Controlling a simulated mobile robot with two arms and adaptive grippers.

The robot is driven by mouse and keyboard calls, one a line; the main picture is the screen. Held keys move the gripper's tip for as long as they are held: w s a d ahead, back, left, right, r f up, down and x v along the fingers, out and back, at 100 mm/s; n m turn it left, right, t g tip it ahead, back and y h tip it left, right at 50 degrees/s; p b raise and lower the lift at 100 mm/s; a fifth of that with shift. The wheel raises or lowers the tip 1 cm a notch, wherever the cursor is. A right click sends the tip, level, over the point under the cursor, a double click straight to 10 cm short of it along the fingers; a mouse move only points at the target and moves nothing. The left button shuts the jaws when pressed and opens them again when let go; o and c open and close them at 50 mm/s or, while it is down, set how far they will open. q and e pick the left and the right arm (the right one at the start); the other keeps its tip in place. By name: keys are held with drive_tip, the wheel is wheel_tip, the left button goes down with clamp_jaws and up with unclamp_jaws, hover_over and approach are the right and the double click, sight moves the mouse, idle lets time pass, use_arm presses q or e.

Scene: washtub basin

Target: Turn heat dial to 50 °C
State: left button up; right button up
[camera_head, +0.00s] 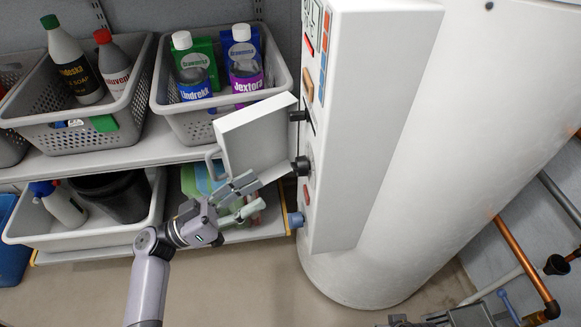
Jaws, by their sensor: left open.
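The white control panel box (370,110) stands upright on the front of a large white tank. A black knob (301,166) with a round face behind it sticks out from its left side; it looks like the heat dial. Its scale and pointer cannot be read from this angle. My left gripper (261,194) is open and empty, to the left of and slightly below this knob, apart from it. Grey parts that look like my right gripper (460,316) show at the bottom right edge, mostly cut off.
A white door (255,130) with a handle stands open left of the panel, close above my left gripper. Another black knob (298,115) and a blue knob (296,220) sit above and below the dial. Shelves with grey baskets (75,132) of bottles are behind. Copper pipes (525,262) run at right.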

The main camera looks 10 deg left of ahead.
sight(299, 166)
use_arm(q)
drive_tip(key=p+x, duration=0.1)
drive_tip(key=x, duration=0.8)
use_arm(e)
wheel_tip(299, 166, down, 6)
drive_tip(key=s, duration=0.1)
drive_tip(key=shift+s, duration=0.3)
use_arm(q)
drive_tip(key=shift+f, duration=0.1)
drive_tip(key=shift+c, duration=0.4)
drive_tip(key=c, duration=1)
drive_tip(key=shift+c, duration=0.2)
drive_tip(key=shift+n+t+y, duration=0.3)
drive_tip(key=shift+n, duration=0.3)
drive_tip(key=shift+s+d+r+n+t+y+p, duration=0.1)
drive_tip(key=shift+n+t+y+p, duration=0.3)
drive_tip(key=shift+n, duration=0.95)
drive_tip(key=shift+s+a+r+n+t+y+p, duration=0.15)
drive_tip(key=shift+n+y+p, duration=0.5)
drive_tip(key=shift+n, duration=0.75)
drive_tip(key=shift+w+d+r+n+t+y+p, duration=0.25)
drive_tip(key=shift+n+y, duration=0.4)
drive_tip(key=shift+n, duration=0.7)
use_arm(e)
drive_tip(key=s+f, duration=0.4)
drive_tip(key=f, duration=0.2)
drive_tip(key=shift+d+f+g, duration=0.15)
drive_tip(key=shift+d+g, duration=0.2)
drive_tip(key=shift+g, duration=0.05)
